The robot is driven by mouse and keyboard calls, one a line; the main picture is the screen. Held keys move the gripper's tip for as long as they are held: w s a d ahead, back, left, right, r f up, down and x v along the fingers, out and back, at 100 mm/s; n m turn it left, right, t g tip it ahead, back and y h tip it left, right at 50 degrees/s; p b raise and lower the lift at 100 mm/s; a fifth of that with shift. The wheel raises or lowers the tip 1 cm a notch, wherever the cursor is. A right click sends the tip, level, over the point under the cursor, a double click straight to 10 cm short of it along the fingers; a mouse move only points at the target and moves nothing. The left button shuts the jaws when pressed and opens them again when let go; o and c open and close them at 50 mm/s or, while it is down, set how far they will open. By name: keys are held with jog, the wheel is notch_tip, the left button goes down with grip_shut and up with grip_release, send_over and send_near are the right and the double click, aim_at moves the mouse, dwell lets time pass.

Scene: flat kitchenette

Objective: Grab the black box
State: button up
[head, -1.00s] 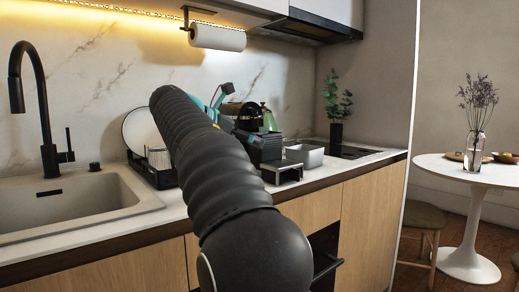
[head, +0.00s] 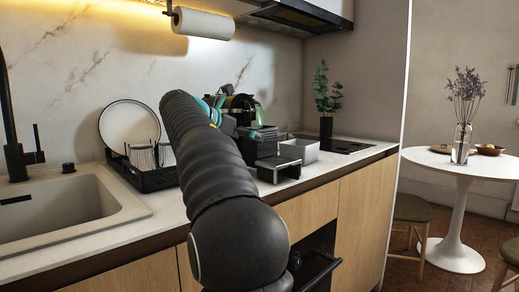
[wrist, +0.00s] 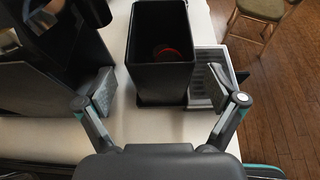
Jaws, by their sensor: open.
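The black box (wrist: 160,82) is a tall, open-topped container in the upper middle of the wrist view. A red round shape shows inside it. My gripper (wrist: 164,92) is open and empty, with one finger to each side of the box in the picture. I cannot tell how far the fingertips are above or short of it. In the head view my arm hides much of the gripper, and I cannot tell the box apart for sure among the dark things beyond the arm.
Beside the box are a light grey slotted tray (wrist: 207,72) and a large black appliance (wrist: 50,75). In the head view, a grey metal container (head: 300,151) stands on the counter. A dish rack (head: 150,180) and sink (head: 75,208) are at left, a round table (head: 440,163) at right.

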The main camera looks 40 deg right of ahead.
jog(key=shift+b+x, duration=0.3)
jog(key=shift+x, duration=2.65)
jog(key=shift+r, duration=0.1)
jog(key=c, duration=1.2)
